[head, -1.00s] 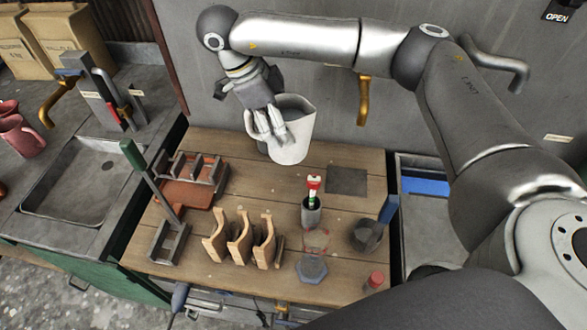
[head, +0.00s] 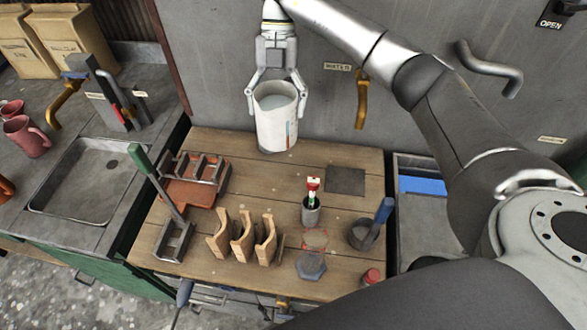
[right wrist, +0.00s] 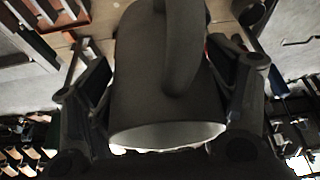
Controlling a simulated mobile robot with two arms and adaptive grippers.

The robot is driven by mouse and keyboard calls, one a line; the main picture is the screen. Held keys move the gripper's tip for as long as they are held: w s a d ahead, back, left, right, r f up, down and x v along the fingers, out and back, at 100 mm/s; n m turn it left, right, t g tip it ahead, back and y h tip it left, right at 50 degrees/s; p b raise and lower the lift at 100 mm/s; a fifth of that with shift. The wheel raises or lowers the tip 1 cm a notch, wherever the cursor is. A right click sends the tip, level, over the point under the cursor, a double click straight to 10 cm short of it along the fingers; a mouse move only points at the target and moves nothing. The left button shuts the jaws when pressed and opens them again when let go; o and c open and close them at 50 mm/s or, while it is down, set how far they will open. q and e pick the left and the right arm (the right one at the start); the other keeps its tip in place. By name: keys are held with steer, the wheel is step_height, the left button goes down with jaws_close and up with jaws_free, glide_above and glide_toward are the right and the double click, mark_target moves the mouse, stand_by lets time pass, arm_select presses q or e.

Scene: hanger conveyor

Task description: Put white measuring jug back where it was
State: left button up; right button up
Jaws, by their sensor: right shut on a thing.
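The white measuring jug (head: 277,125) is upright in the head view, above or at the back edge of the wooden table. Whether its base touches the table cannot be told. My right gripper (head: 276,98) is shut on the jug, one finger on each side of its body. In the right wrist view the jug (right wrist: 165,85) looks dark and fills the middle, with its handle toward the camera and its rim nearest. My left gripper is not in view.
The wooden table (head: 215,145) holds a dark square pad (head: 345,181), a small cup with a red-and-white item (head: 312,205), wooden holders (head: 242,240), a dark pot (head: 362,234) and an orange tray rack (head: 190,180). A sink (head: 90,180) is at left.

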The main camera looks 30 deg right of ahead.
mark_target(285, 103)
steer(key=m, duration=0.2)
steer(key=m+t+y, duration=0.1)
steer(key=m, duration=0.1)
steer(key=d+m, duration=0.1)
steer(key=shift+w+d+r+m+t+p, duration=0.1)
steer(key=shift+w+r+m+t+p, duration=0.1)
steer(key=shift+w+m+t+p, duration=0.2)
steer(key=m, duration=0.1)
steer(key=d+m+t, duration=0.1)
steer(key=m, duration=0.1)
steer(key=m+y, duration=0.1)
steer(key=shift+w+d+f+m+t, duration=0.15)
steer(key=shift+w+d+m+t, duration=0.05)
steer(key=shift+d+m+t, duration=0.1)
steer(key=shift+w+d+f+m+t, duration=0.1)
steer(key=shift+d+f+m+t, duration=0.15)
steer(key=shift+m, duration=0.45)
steer(key=shift+w+d+f+m+t+h+p, duration=0.2)
steer(key=shift+d+f+m+t+p, duration=0.35)
steer(key=shift+f+m, duration=2)
steer(key=shift+w+d+f+m+t+h+p, duration=0.1)
steer(key=shift+d+f+m+t+h+p, duration=0.35)
steer(key=shift+f, duration=4.35)
steer(key=shift+w+d+f+m+t+h+p, duration=0.1)
steer(key=shift+d+f+m+t+p, duration=0.9)
steer(key=shift+f, duration=2.65)
steer(key=shift+a+m+g+b, duration=0.3)
steer(key=shift+a+g, duration=0.1)
steer(key=shift+g, duration=0.05)
